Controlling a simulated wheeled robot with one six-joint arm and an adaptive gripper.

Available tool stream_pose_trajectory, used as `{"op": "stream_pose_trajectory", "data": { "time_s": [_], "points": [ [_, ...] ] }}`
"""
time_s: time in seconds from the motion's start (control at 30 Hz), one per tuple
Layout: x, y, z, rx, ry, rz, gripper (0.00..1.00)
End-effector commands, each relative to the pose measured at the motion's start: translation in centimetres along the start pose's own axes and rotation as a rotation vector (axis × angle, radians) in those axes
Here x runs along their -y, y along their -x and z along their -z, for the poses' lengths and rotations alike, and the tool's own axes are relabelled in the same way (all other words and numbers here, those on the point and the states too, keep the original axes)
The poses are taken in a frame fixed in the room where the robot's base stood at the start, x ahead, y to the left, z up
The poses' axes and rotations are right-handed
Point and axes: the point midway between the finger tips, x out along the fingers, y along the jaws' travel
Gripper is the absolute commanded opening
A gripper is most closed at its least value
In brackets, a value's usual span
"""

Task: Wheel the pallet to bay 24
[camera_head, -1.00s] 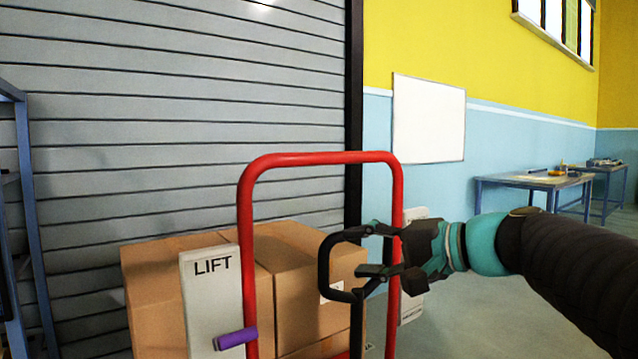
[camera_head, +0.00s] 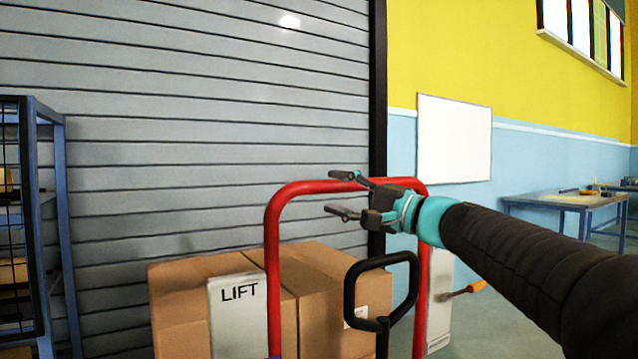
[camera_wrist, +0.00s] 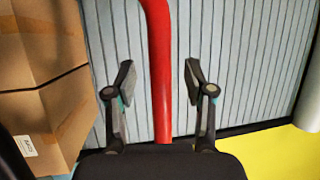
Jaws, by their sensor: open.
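The load of cardboard boxes (camera_head: 336,315) stands behind a red tubular frame (camera_head: 272,255). The pallet below is out of view. A black loop handle (camera_head: 352,292) stands in front of the boxes, with nothing gripping it. My gripper (camera_head: 343,194) is open at the frame's top bar. In the wrist view the red bar (camera_wrist: 160,70) runs between the spread fingers of my gripper (camera_wrist: 158,80), with gaps on both sides. A grey panel marked LIFT (camera_head: 238,318) is at the left, and a pale panel (camera_head: 440,310) with an orange-handled lever (camera_head: 466,290) at the right.
A grey roller shutter (camera_head: 200,130) fills the back left. A blue rack (camera_head: 60,220) stands at the left edge. A whiteboard (camera_head: 454,140) hangs on the wall. Workbenches (camera_head: 560,203) stand at the right. No bay number is readable.

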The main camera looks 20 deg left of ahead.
Motion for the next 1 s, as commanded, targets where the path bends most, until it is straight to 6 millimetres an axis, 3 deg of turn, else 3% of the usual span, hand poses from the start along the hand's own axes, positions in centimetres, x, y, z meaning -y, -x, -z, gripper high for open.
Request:
{"op": "stream_pose_trajectory", "data": {
  "time_s": [0.1, 0.3, 0.7, 0.77, 0.93, 1.0],
  "points": [
    [0.1, -2.2, 0.0, 0.003, -0.001, 0.000, 0.54],
    [0.1, -4.4, 0.0, 0.002, 0.000, -0.001, 0.54],
    [0.0, -5.0, 0.0, -0.001, 0.001, 0.000, 0.54],
    [0.0, -5.0, 0.0, -0.001, 0.001, 0.000, 0.44],
    [0.0, -5.0, 0.0, -0.001, 0.001, 0.000, 0.01],
    [0.0, -5.0, 0.0, -0.001, 0.001, 0.000, 0.00]
  ]
}}
